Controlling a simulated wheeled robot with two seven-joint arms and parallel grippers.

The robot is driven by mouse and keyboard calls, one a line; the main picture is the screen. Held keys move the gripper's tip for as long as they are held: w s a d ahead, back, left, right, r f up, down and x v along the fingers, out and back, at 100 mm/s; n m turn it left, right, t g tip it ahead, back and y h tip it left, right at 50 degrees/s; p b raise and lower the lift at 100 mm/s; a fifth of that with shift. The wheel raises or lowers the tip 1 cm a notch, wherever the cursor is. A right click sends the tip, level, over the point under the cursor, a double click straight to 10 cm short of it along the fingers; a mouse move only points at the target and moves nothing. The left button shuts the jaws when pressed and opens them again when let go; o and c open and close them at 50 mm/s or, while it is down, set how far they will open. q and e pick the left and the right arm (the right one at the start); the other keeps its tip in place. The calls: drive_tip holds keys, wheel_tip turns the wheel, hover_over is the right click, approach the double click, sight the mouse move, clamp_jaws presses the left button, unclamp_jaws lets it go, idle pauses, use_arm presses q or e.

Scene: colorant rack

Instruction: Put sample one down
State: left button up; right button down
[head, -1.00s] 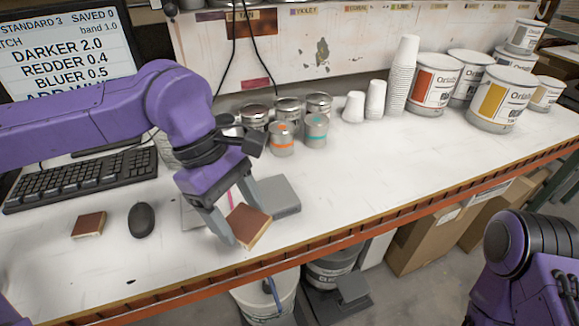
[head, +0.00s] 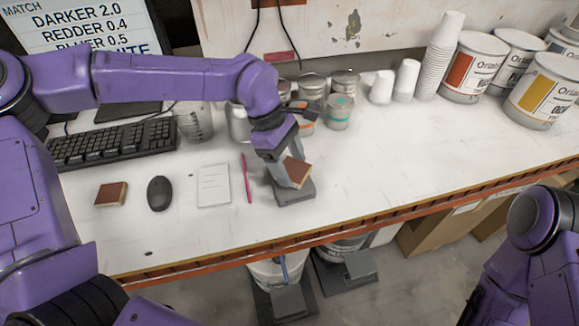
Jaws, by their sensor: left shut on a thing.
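A reddish-brown block with pale edges (head: 298,171) is in my left gripper (head: 288,176), whose jaws are shut on it. The block looks tilted and shows over a small grey device (head: 297,196) near the table's front edge. I cannot tell whether the block touches the device. A second reddish-brown block (head: 110,194) lies flat on the table at the left, beside the mouse. I cannot tell which block is sample one. My right arm shows at the right edge, but its gripper is out of view.
A black mouse (head: 159,193), a white sheet (head: 213,186) and a pink pen (head: 246,178) lie left of the gripper. Small cans (head: 338,111) stand behind it, with stacked cups (head: 440,62) and paint tubs farther right. The white tabletop (head: 420,150) is clear at centre right.

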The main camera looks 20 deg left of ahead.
sight(286, 167)
use_arm(q)
wheel_tip(286, 167, down, 3)
drive_tip(key=shift+r, duration=0.1)
drive_tip(key=shift+w+f, duration=0.15)
drive_tip(key=shift+f, duration=0.05)
drive_tip(key=shift+f, duration=0.2)
